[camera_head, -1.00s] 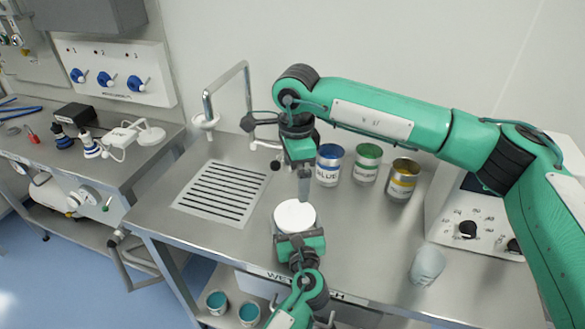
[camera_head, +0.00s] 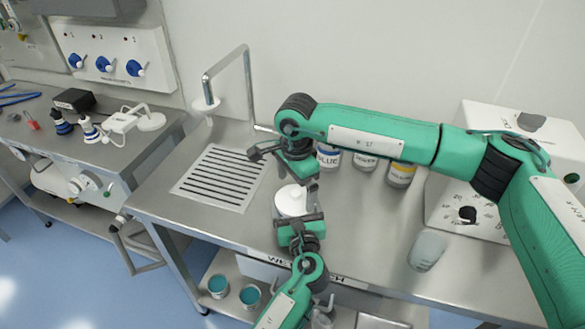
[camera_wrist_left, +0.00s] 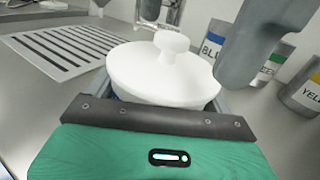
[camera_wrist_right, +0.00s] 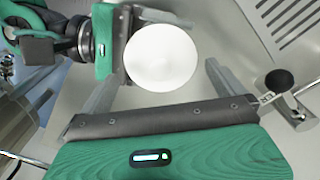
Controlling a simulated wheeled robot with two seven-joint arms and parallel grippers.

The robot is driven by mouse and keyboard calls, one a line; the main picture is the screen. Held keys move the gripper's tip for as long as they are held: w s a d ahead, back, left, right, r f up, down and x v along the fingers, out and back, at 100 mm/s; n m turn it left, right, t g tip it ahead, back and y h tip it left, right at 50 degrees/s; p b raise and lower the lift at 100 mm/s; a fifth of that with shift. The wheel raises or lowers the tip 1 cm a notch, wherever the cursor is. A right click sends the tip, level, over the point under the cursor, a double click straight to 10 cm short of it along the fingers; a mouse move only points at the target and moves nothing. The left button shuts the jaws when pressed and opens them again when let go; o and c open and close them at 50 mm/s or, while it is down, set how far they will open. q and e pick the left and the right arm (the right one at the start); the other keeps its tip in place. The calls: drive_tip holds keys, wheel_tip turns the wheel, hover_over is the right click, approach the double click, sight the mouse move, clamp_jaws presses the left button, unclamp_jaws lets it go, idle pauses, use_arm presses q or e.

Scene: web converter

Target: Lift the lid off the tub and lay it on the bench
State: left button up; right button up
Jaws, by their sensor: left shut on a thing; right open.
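The white round lid (camera_head: 291,199) sits on the tub near the front edge of the metal bench (camera_head: 345,225). In the left wrist view the lid (camera_wrist_left: 160,80) has a knob on top and covers most of the tub. My left gripper (camera_head: 297,217) is shut on the tub from the front, its fingers beside the tub below the lid. My right gripper (camera_head: 308,183) is open and empty just above the lid, at its back right. In the right wrist view the lid (camera_wrist_right: 162,58) shows between the open fingers; I cannot tell whether they touch it.
Blue (camera_head: 328,156), green (camera_head: 365,162) and yellow-labelled (camera_head: 401,172) cans stand behind, partly hidden by my right arm. A drain grille (camera_head: 220,178) and tap (camera_head: 228,75) are at left. A grey cup (camera_head: 427,250) and control box (camera_head: 470,195) are at right. The bench between lid and cup is clear.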

drive_tip(key=shift+f, duration=1.2)
drive_tip(key=c, duration=0.8)
drive_tip(key=shift+d+r, duration=0.1)
drive_tip(key=shift+c, duration=0.2)
drive_tip(key=shift+d, duration=0.25)
drive_tip(key=shift+r, duration=0.1)
drive_tip(key=shift+r, duration=1)
